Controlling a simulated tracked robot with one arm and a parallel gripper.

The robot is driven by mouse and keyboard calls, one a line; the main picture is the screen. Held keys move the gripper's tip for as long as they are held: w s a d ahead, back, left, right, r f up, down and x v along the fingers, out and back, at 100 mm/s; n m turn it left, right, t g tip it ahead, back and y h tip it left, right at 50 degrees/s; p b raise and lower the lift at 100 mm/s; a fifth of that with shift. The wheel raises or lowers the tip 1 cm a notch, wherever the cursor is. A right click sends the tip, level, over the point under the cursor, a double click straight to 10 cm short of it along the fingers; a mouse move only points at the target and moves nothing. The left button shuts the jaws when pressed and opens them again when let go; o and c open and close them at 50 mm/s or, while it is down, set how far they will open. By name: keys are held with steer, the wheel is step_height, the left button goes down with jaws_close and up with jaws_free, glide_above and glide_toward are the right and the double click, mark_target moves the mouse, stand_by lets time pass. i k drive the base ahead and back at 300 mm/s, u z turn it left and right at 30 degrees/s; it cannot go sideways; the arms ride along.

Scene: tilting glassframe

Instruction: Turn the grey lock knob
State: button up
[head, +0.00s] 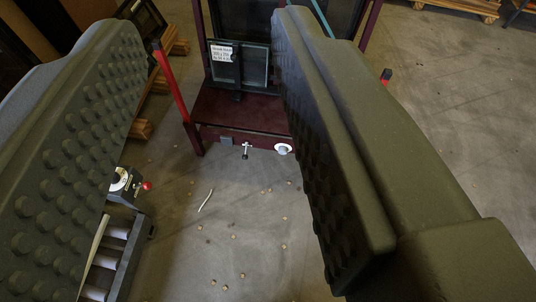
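My gripper (205,22) is open, its two large dark studded fingers standing wide apart on the left and right of the head view, with nothing between them. Ahead, beyond the fingertips, stands a dark red frame stand (240,110) with a small glass frame (240,65) on it. On its low front beam are a small grey block (226,141), a metal T-shaped handle (246,149) and a white round fitting (283,148). I cannot tell for certain which of these is the grey lock knob. The right finger hides the stand's right part.
A red post (171,82) rises at the stand's left. At the lower left, partly behind the left finger, is a roller unit (118,245) with a red-ball lever (146,186). Small bits and a pale strip (206,200) lie on the otherwise open concrete floor. Pallets (460,8) stand far right.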

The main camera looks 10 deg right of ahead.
mark_target(283, 150)
steer(key=u, duration=0.1)
steer(key=i, duration=1)
steer(key=z, duration=0.1)
